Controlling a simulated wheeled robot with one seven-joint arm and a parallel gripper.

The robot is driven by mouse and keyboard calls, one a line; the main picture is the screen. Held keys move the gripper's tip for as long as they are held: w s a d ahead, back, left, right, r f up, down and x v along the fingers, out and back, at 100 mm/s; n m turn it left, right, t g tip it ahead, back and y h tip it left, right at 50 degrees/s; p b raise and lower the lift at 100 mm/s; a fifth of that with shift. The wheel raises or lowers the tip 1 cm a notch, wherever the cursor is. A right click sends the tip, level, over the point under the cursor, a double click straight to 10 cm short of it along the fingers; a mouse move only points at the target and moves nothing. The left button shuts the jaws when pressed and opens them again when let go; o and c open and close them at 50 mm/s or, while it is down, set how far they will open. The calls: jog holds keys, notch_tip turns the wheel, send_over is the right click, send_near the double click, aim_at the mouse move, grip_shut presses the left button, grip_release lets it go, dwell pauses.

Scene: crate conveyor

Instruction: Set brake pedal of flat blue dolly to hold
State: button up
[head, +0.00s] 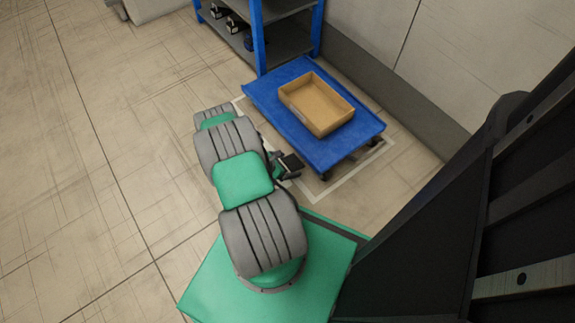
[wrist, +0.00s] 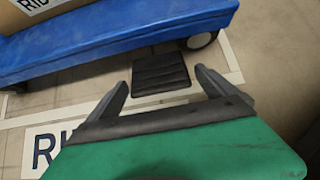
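The flat blue dolly (head: 260,93) stands on the floor at the upper middle of the head view; its blue side also shows in the wrist view (wrist: 100,47). A black ribbed pedal (wrist: 161,74) sticks out from under the dolly's near edge, and it also shows in the head view (head: 291,163). Whether the pedal is up or down I cannot tell. My gripper (wrist: 160,78) is open and empty. Its two fingers appear on either side of the pedal's near part in the wrist view. Contact with the pedal is not clear.
An open cardboard box (head: 318,127) sits on the dolly. A blue shelf rack (head: 258,40) stands just behind it, with a wall on the right. A white floor outline (head: 335,192) surrounds the dolly. A dolly wheel (wrist: 203,40) is right of the pedal. Floor to the left is clear.

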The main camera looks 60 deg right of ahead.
jog(key=c, duration=1.9)
jog(key=shift+a+f, duration=0.1)
jog(key=shift+c, duration=0.3)
